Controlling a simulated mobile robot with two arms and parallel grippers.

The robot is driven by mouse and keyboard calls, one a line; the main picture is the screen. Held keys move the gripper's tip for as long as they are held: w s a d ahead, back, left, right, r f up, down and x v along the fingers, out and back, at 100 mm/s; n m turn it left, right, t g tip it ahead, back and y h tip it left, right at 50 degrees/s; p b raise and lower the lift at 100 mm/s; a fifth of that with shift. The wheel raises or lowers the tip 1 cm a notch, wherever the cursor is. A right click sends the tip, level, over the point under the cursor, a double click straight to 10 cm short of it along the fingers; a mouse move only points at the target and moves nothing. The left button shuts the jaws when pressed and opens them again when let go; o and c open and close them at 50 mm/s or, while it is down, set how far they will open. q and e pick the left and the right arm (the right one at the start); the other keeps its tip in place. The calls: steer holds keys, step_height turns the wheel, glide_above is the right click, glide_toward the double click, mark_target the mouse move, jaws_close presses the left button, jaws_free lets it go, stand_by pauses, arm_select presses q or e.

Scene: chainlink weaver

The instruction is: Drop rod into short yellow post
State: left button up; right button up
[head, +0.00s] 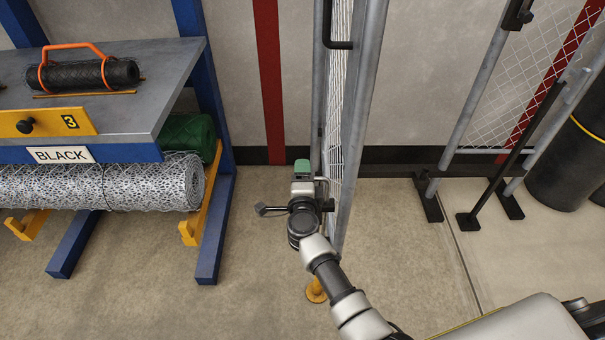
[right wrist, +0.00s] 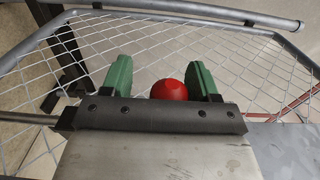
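My right gripper (head: 302,168) has green fingers and is beside the near edge of a mesh gate (head: 352,100). In the right wrist view the fingers (right wrist: 161,78) are open, with a red ball knob (right wrist: 169,89) showing between them, nearer the right finger. I cannot tell whether the knob touches it. The short yellow post (head: 316,291) stands on the floor below the gripper, partly behind my arm. The drop rod itself is not clearly visible; my gripper and wrist cover that part of the gate. My left gripper is out of view.
A blue rack with a grey top (head: 170,85) holds mesh rolls (head: 100,183) on the left. A second mesh gate section (head: 500,100) with black feet and a dark drum (head: 570,165) stand at right. Floor between rack and gate is clear.

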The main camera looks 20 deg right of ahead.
steer(key=shift+r, duration=0.1)
steer(key=shift+s+a+p, duration=0.15)
steer(key=shift+s+p, duration=0.15)
steer(key=shift+s, duration=0.2)
steer(key=p+v, duration=0.2)
steer(key=v, duration=0.7)
steer(key=shift+s, duration=0.4)
steer(key=shift+a, duration=0.1)
steer(key=s+f+n+g+y+p, duration=0.3)
steer(key=s+f+n, duration=0.45)
steer(key=f, duration=0.35)
steer(key=s+f+n+g+y+p, duration=0.2)
steer(key=s+f+n+g+y, duration=0.2)
steer(key=s+f+n, duration=0.55)
steer(key=s+d+f+n+g+p, duration=0.1)
steer(key=s+d+f+n+g, duration=0.1)
steer(key=s, duration=0.6)
steer(key=s+d+f+n+g+h+p, duration=0.1)
steer(key=s+d+f+g, duration=0.3)
steer(key=s, duration=0.5)
steer(key=s+d+f+n+g+h+p, duration=0.1)
steer(key=s+d+f+n+g, duration=0.2)
steer(key=s+f, duration=0.4)
steer(key=shift+s+d+n, duration=0.3)
steer(key=shift+s+d, duration=0.1)
steer(key=shift+s, duration=0.6)
